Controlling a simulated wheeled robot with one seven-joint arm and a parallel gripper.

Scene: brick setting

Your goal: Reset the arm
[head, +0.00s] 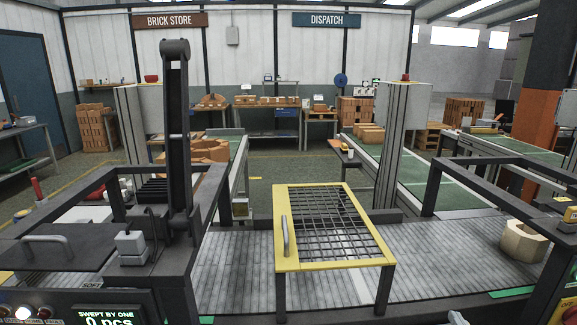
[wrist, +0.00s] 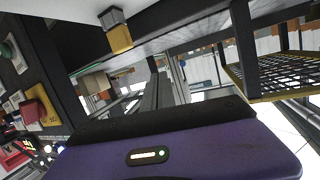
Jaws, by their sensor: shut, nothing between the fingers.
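My gripper (wrist: 160,122) fills the lower part of the wrist view as a purple housing with a black front edge and a small lit indicator. It is shut with nothing held. I cannot make out the gripper in the head view. A yellow-framed black mesh guard (head: 330,225) stands over the grey slatted conveyor (head: 240,270) in the head view. The mesh guard also shows at the upper right of the wrist view (wrist: 285,72), apart from my gripper.
A tall black post (head: 176,140) rises at the left of the conveyor. A dark frame with a grey handle (head: 45,240) is at the left. A tan hexagonal block (head: 522,241) sits at the conveyor's right. Grey columns (head: 388,140) and green-topped tables (head: 420,180) stand behind.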

